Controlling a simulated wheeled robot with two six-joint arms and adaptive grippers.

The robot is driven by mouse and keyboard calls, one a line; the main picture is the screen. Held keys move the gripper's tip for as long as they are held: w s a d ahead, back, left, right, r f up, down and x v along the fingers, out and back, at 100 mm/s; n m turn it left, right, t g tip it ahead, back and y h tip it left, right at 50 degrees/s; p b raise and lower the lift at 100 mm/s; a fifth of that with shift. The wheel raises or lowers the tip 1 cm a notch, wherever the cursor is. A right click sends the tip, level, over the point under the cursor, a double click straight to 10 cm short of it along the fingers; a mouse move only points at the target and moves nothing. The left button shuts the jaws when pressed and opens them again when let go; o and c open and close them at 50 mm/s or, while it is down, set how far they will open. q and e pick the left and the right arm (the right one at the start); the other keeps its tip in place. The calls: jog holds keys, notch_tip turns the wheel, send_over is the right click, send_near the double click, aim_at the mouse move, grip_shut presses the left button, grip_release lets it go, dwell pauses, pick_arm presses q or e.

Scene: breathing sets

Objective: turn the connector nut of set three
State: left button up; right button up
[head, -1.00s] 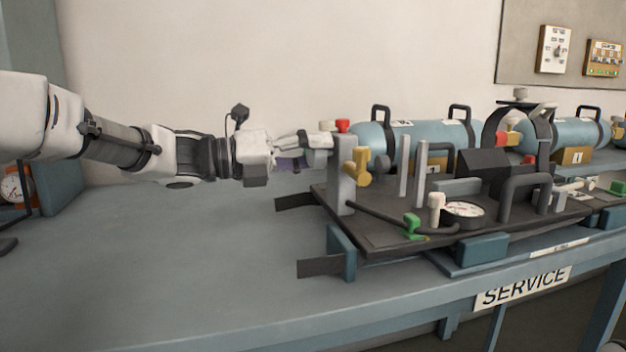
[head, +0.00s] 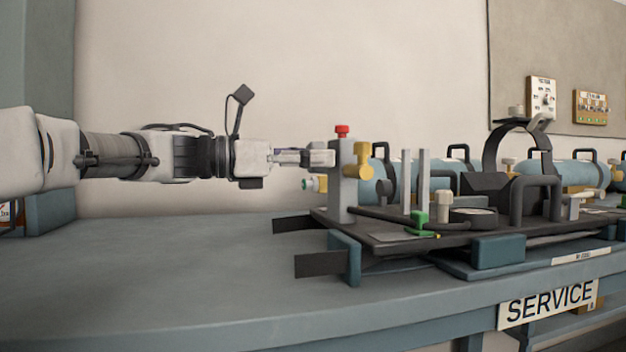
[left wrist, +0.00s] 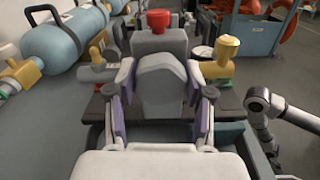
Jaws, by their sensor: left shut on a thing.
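My left gripper (head: 322,158) is shut on a grey connector nut (left wrist: 161,84) at the side of a grey upright block (head: 346,190). In the left wrist view the two fingers of my left gripper (left wrist: 160,78) press on either side of the nut. The block carries a red knob (head: 342,131) on top, also seen in the wrist view (left wrist: 158,20). A yellow valve (head: 363,155) is on its right. I cannot read which set this is. My right gripper does not show.
The dark base plate (head: 400,238) bears a gauge (head: 474,215), a hose, posts and a black handle (head: 535,190). Blue cylinders (head: 562,172) lie behind. The bench (head: 170,270) is clear at left.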

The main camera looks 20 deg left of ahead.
pick_arm(q)
jog(key=shift+f+m+b, duration=0.2)
jog(key=shift+m+b, duration=0.75)
jog(key=shift+m, duration=0.15)
jog(key=shift+r, duration=0.1)
jog(key=o, duration=1.2)
jog(key=shift+w, duration=0.1)
jog(key=shift+c, duration=0.2)
notch_tip(320, 180, up, 10)
